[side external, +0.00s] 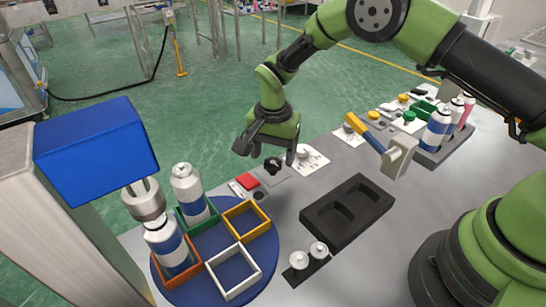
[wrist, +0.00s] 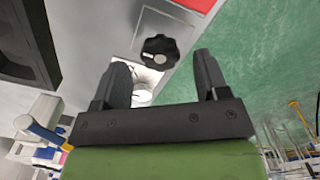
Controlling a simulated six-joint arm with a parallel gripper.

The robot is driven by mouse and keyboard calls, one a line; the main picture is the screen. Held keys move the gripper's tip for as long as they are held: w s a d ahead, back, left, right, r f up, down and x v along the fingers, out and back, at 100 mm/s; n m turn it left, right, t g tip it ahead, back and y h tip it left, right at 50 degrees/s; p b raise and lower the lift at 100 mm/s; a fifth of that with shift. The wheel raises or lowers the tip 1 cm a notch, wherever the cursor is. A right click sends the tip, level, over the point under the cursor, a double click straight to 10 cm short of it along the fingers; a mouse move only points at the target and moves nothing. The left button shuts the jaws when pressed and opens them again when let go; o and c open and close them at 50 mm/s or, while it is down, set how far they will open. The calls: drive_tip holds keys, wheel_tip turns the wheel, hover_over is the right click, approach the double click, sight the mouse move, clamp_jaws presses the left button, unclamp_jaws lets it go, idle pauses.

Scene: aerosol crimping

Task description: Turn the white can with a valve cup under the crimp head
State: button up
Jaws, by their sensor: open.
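A blue turntable (side external: 215,283) carries an orange frame (side external: 194,268), a green frame (side external: 213,211), a yellow frame (side external: 262,212) and a white frame (side external: 250,272). One white can with a blue band (side external: 163,237) stands in the orange frame under the crimp head (side external: 147,203). Another white can with a blue band (side external: 187,186) stands in the green frame. I cannot tell which can has a valve cup. My gripper (side external: 267,155) is open and empty over the table's back edge, near a black knob (side external: 273,166). The wrist view shows the knob (wrist: 160,50) beyond the fingers.
A red button (side external: 247,181) is left of the knob. Two round white parts (side external: 300,260) lie on a black strip in front. A black two-pocket tray (side external: 347,212) lies mid-table. The yellow and white frames are empty.

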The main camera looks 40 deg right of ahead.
drive_tip(key=shift+f, duration=0.95)
drive_tip(key=c, duration=0.9)
drive_tip(key=shift+c, duration=0.2)
